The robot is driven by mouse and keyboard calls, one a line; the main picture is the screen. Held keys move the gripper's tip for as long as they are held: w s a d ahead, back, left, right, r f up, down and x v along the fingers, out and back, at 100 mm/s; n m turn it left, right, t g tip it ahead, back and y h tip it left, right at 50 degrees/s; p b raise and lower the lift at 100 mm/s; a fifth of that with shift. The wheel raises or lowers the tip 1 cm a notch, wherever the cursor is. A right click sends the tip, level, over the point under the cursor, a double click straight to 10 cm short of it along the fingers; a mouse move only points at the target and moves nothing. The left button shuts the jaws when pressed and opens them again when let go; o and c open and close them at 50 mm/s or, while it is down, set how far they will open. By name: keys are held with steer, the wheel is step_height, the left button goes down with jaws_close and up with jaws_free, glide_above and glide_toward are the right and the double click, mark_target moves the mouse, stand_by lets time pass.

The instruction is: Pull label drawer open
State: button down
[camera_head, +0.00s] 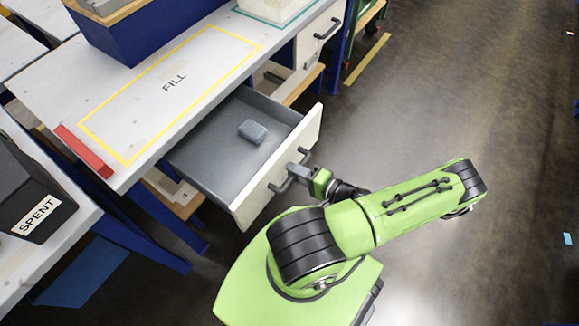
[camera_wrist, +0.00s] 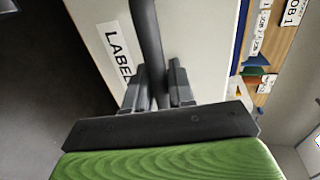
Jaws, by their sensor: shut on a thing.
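The label drawer (camera_head: 232,158) stands pulled out from under the worktable in the head view. Its grey inside shows, with a small blue-grey block (camera_head: 253,131) lying in it. In the wrist view its pale front (camera_wrist: 190,40) carries a sign (camera_wrist: 118,50) reading "LABEL", its end hidden by a finger. My gripper (camera_head: 303,168) is at the drawer front in the head view. In the wrist view my gripper's fingers (camera_wrist: 160,88) are shut on the dark bar handle (camera_wrist: 147,40), one on each side of it.
The worktable (camera_head: 150,85) has a yellow-outlined "FILL" area and a red strip (camera_head: 85,150). A second closed drawer (camera_head: 320,35) is farther back. A dark "SPENT" bin (camera_head: 30,190) stands at left. The floor (camera_head: 440,110) at right is clear.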

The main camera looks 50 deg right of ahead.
steer(key=shift+s, duration=0.2)
steer(key=c, duration=1.1)
jaws_free()
steer(key=p+v, duration=0.2)
steer(key=v, duration=1.3)
steer(key=shift+s, duration=0.4)
